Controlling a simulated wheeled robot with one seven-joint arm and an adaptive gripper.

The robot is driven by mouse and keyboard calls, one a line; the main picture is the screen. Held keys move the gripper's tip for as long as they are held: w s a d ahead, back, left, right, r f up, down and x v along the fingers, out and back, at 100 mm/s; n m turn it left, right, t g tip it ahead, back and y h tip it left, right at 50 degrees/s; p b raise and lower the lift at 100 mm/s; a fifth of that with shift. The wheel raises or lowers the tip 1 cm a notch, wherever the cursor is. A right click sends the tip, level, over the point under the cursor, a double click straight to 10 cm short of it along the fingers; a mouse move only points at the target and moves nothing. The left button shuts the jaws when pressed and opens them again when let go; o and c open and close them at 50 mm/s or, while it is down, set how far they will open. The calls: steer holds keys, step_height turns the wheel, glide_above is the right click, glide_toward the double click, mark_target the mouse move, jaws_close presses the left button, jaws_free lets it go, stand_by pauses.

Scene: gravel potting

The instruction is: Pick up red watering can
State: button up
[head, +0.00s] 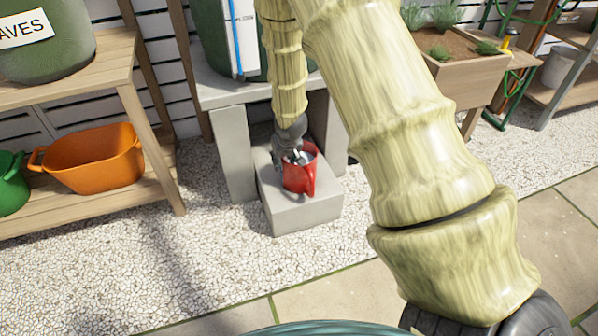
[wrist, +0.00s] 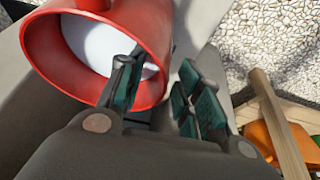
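The red watering can (head: 304,180) stands on a low grey concrete block (head: 300,212) in the head view, its handle towards the camera. In the wrist view the can (wrist: 180,20) fills the upper left, with its round opening and pale inside showing. My gripper (head: 292,155) is at the can's top, pointing down. In the wrist view my gripper (wrist: 160,98) has its fingers apart. One finger overlaps the can's opening and the other is to the right, outside the rim. I cannot tell whether either finger touches the can.
An orange tub (head: 95,160) and a green bucket (head: 12,185) sit on a wooden shelf at left. A grey concrete stand (head: 232,150) surrounds the block behind and at the sides. A wooden planter (head: 460,72) stands at right. Open gravel (head: 150,260) lies in front.

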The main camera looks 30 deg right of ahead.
jaws_close()
steer(key=shift+r, duration=0.25)
stand_by(0.3)
